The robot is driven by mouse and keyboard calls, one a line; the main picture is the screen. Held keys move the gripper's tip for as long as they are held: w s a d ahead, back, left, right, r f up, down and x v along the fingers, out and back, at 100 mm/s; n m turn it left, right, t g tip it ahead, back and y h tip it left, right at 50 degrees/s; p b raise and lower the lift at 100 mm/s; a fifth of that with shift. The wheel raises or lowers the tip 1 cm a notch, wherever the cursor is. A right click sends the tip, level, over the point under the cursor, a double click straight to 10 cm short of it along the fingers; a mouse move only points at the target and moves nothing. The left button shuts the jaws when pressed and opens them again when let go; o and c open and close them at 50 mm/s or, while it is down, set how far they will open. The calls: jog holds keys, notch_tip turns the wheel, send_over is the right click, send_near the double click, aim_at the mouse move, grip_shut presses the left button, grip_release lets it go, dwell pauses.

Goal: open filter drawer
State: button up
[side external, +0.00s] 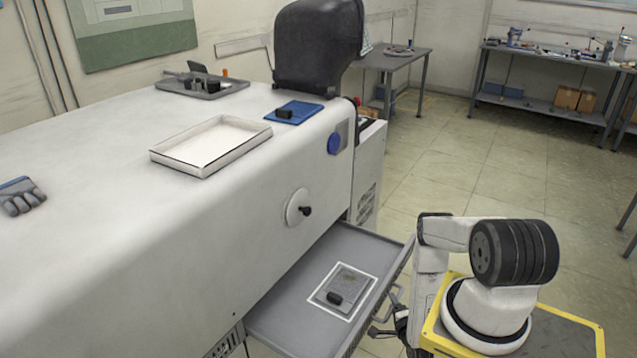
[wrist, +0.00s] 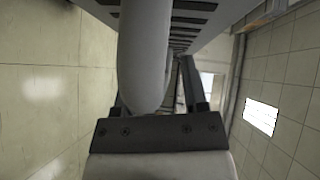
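The grey filter drawer (side external: 283,312) is pulled out from the white machine in the side external view. Inside it lies a flat grey piece with a small black knob (side external: 334,298) within a white outline. A bar handle (side external: 389,300) is on the drawer's front. My gripper (side external: 384,322) is close to the handle, low at the drawer's outer side, with its dark fingers apart. In the wrist view, my gripper's fingers (wrist: 160,104) also stand apart, with a large grey rounded bar between or in front of them. Whether the fingers touch the handle cannot be told.
The white machine (side external: 120,230) fills the left, with a round knob (side external: 298,207) above the drawer. On top are a white tray (side external: 210,146), a blue pad (side external: 294,112) and a glove (side external: 19,196). Open tiled floor lies to the right, with workbenches behind.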

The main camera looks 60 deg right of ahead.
notch_tip(320, 180, up, 8)
jog(key=s+a, duration=0.2)
jog(key=shift+f, duration=0.25)
dwell(0.7)
dwell(0.3)
